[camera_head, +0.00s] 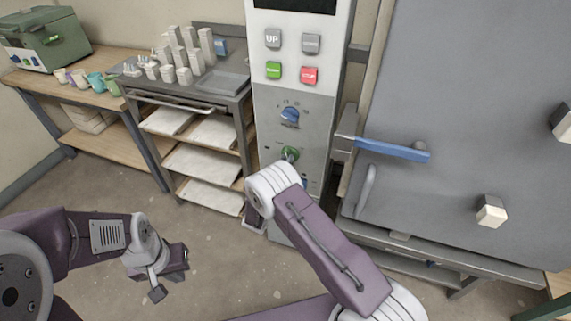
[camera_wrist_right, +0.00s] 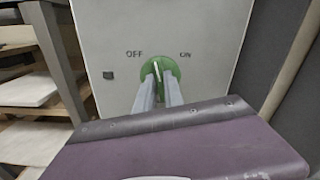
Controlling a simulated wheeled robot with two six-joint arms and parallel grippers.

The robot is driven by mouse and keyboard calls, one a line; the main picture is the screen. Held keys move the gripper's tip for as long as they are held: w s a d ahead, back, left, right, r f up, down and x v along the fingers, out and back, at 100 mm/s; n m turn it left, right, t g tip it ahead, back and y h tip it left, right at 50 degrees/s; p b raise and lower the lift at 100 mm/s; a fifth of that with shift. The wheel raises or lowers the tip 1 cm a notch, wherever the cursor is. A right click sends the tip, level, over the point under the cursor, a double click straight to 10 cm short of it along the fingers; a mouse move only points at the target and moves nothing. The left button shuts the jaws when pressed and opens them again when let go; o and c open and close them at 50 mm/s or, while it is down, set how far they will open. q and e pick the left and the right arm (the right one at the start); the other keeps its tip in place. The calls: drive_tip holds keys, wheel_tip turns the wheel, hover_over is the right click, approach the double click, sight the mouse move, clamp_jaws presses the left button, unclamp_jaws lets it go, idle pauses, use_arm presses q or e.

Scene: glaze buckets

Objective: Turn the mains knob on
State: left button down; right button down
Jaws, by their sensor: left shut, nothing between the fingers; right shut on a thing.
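The green mains knob (camera_head: 290,153) is low on the grey control panel of the tall cabinet. In the right wrist view the knob (camera_wrist_right: 172,68) sits between an OFF label on the left and a blurred second label on the right. Its pale line points nearly straight up, leaning slightly toward OFF. My right gripper (camera_wrist_right: 159,82) is shut on the knob, one finger on each side; in the head view its own wrist mostly hides it. My left gripper (camera_head: 171,276) is shut and empty, low over the floor at the left.
A blue selector knob (camera_head: 290,116) and several push buttons are above on the panel. A kiln door with a blue handle (camera_head: 393,150) stands right of it. A shelf rack (camera_head: 190,98) with white pieces stands left. The floor is clear.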

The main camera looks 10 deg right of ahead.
drive_tip(key=shift+s+d+f+m+b, duration=0.1)
drive_tip(key=shift+m+b, duration=1.75)
drive_tip(key=shift+m, duration=1.1)
drive_tip(key=shift+d+f+m+b, duration=0.1)
drive_tip(key=shift+m+b, duration=1.75)
drive_tip(key=shift+m, duration=1.1)
drive_tip(key=shift+r, duration=0.1)
drive_tip(key=c, duration=1.4)
unclamp_jaws()
drive_tip(key=shift+c, duration=0.2)
drive_tip(key=shift+s+a, duration=0.1)
drive_tip(key=shift+a, duration=0.05)
